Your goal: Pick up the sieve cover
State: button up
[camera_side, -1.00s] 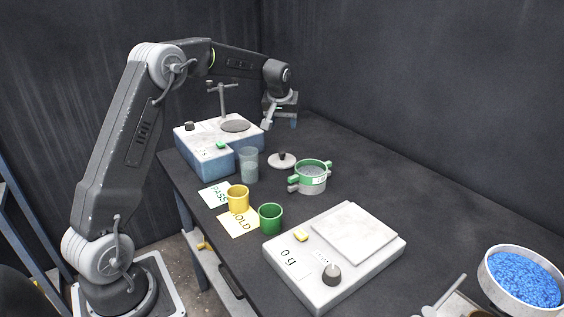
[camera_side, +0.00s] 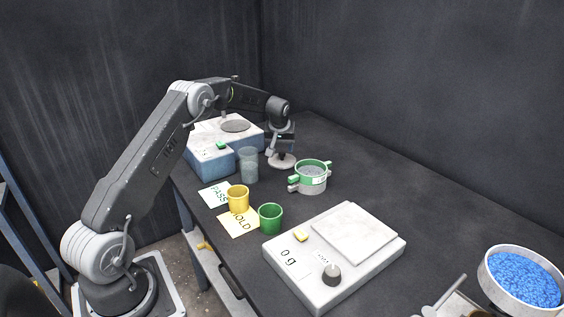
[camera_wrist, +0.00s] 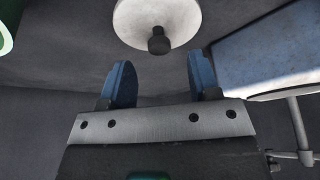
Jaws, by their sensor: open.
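The sieve cover is a pale round lid (camera_side: 282,163) with a dark knob, lying on the dark table between the glass beaker and the green sieve. It also shows in the wrist view at the top middle (camera_wrist: 178,20), its dark knob toward my fingers. My gripper (camera_side: 281,148) is just above and behind the cover, and hides part of it in the side view. In the wrist view my two blue fingers (camera_wrist: 160,78) are apart with nothing between them. The knob lies ahead of the fingertips, apart from them.
The green and grey sieve (camera_side: 312,180) stands right of the cover. The glass beaker (camera_side: 248,166) and blue-white shaker machine (camera_side: 206,160) stand to its left. Yellow (camera_side: 238,199) and green cups (camera_side: 270,218), a white scale (camera_side: 300,282) and a bowl of blue granules (camera_side: 522,280) are nearer the camera.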

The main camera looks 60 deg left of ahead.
aim_at(282, 153)
jog(key=x, duration=0.4)
jog(key=shift+c, duration=0.4)
jog(key=c, duration=1)
jog(key=shift+o, duration=0.2)
jog(key=shift+r, duration=0.1)
